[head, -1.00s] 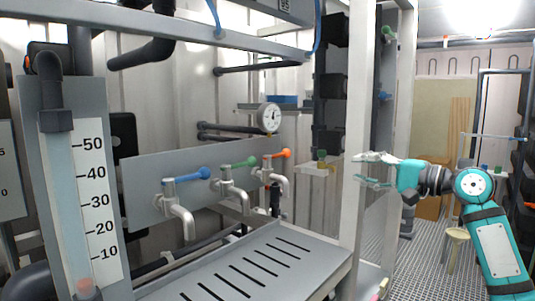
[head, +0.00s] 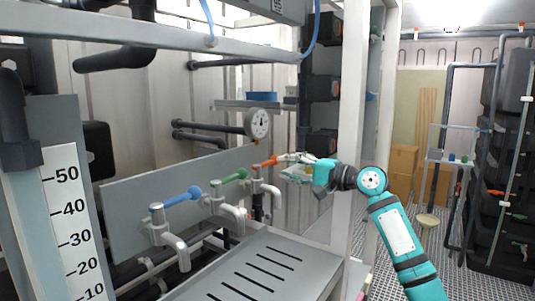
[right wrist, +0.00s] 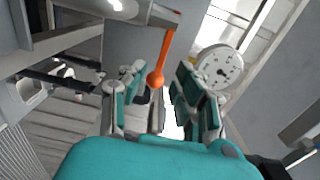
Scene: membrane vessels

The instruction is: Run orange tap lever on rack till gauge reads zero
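The orange tap lever (head: 267,163) is on the rightmost of the three taps on the rack's grey panel. In the right wrist view the orange lever (right wrist: 163,62) points toward me, its ball end between the fingers. My right gripper (head: 289,165) is beside the lever's right end. In the right wrist view the right gripper (right wrist: 160,78) is open, with visible gaps to the lever. The round white gauge (head: 258,124) is above the orange tap; it also shows in the right wrist view (right wrist: 219,67). Its reading is too small to tell. My left gripper is not in view.
The green-lever tap (head: 229,177) and blue-lever tap (head: 176,200) stand left of the orange one. A slotted grey shelf (head: 315,270) lies below the taps. A white rack post (head: 350,190) stands close to my right arm. A scaled column (head: 62,225) is at left.

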